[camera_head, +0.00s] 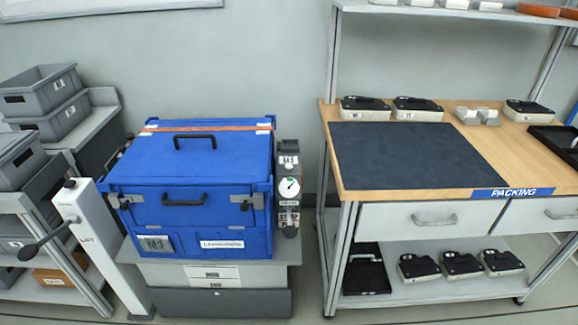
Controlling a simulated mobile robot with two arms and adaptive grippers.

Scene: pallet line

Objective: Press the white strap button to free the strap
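A blue case (190,175) with a black top handle and a black front handle stands on a grey stand. An orange-brown strap (205,128) lies across the rear of its lid. A dark grey control unit (289,215) stands close against the case's right side, with a round dial (289,187) and small labels. A small white spot above the dial may be the white strap button; it is too small to tell. Neither of my grippers is in view.
Grey bins (45,92) are stacked at the far left. A packing bench (470,150) with a dark mat and several black-and-white devices stands at the right. Floor shows between the stand and bench.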

